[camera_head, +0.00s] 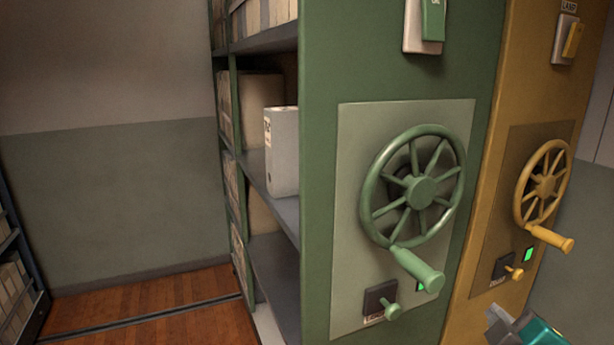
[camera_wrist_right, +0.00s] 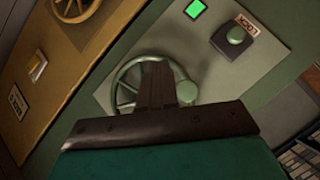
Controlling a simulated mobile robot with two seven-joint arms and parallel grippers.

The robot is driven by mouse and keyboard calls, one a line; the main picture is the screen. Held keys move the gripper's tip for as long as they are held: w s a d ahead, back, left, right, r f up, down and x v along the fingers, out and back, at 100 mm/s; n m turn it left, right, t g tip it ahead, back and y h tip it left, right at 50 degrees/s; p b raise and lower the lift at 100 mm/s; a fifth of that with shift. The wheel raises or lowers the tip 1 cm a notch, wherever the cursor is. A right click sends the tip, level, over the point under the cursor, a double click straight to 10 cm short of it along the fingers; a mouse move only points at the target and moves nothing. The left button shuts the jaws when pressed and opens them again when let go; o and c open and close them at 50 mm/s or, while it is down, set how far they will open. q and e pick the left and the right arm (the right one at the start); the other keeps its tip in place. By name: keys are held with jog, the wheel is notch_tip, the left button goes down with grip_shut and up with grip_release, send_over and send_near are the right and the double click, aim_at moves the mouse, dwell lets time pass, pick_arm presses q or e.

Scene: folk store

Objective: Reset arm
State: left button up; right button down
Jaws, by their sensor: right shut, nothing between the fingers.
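My right gripper (camera_head: 497,318) shows at the bottom right of the head view, in front of the yellow cabinet's lower part. In the right wrist view its dark fingers (camera_wrist_right: 157,85) are together and hold nothing. The green handwheel (camera_head: 418,187) with its crank handle is on the green cabinet, left of and above the gripper. In the wrist view the green wheel (camera_wrist_right: 128,88) is partly hidden behind the fingers. I cannot tell from these views how far the fingers are from it. My left gripper is not in view.
The yellow cabinet (camera_head: 480,200) with its yellow wheel (camera_head: 543,186) stands at the right. Lock knobs (camera_head: 392,311) and green lights sit below the wheels. Open shelves with a white binder (camera_head: 282,150) are left of the green panel. The wooden floor (camera_head: 140,300) at left is clear.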

jog(key=s+a+f+m+g+y, duration=0.2)
jog(key=s+a+f+m+g, duration=0.15)
jog(key=s+f+g, duration=0.45)
jog(key=s+a+f+m+g+y, duration=0.25)
jog(key=s+a+f, duration=0.25)
jog(key=s+f, duration=0.65)
jog(key=w+a+f+t+y+p, duration=0.1)
jog(key=w+a+f+t+p, duration=0.1)
jog(key=w+t, duration=0.4)
jog(key=shift+w+a+f+t+p, duration=0.15)
jog(key=shift+w+f+t+p, duration=0.2)
jog(key=shift+f+p, duration=0.4)
